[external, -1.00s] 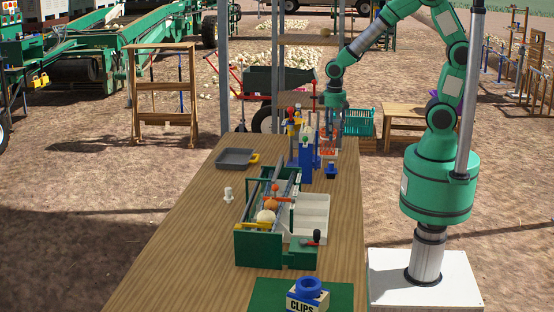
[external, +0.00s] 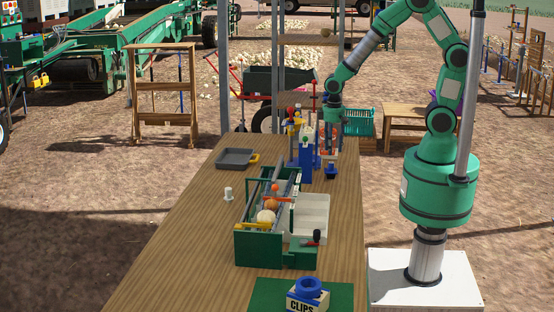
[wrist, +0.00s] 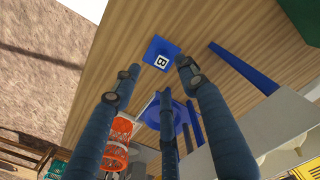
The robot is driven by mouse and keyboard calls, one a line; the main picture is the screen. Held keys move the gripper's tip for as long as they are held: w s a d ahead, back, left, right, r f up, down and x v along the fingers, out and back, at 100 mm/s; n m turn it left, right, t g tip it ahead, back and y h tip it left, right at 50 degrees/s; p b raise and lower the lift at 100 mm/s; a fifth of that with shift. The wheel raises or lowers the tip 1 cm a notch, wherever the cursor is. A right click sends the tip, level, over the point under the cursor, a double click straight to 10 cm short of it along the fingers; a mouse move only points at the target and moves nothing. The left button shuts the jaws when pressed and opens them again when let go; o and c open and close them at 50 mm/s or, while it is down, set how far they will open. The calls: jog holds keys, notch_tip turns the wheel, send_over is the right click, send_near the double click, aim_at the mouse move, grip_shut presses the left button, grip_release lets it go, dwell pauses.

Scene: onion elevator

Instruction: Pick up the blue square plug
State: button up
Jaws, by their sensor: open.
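The blue square plug (wrist: 161,53) stands on the wooden table with a white-and-black marked top in the wrist view. In the external view it (external: 331,172) is a small dark blue piece at the table's right side, just in front of my gripper. My gripper (external: 330,150) hangs down above the table's far right part. In the wrist view its dark fingers (wrist: 155,75) are spread and nothing is between them. The plug lies just past the fingertips, and no contact shows.
A tall blue stand (external: 306,158) is close to my gripper's left. An orange basket-like thing (wrist: 117,143) is beside the fingers. A green rack (external: 273,251) with a white tray (external: 318,204) stands nearer the camera. The table's left side (external: 190,220) is mostly clear.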

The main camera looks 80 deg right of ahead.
aim_at(331, 170)
jog(key=shift+f, duration=1.25)
jog(key=shift+f, duration=0.1)
jog(key=shift+w+a+f+b, duration=0.1)
jog(key=shift+f+b, duration=1)
jog(key=shift+f, duration=1.4)
grip_shut()
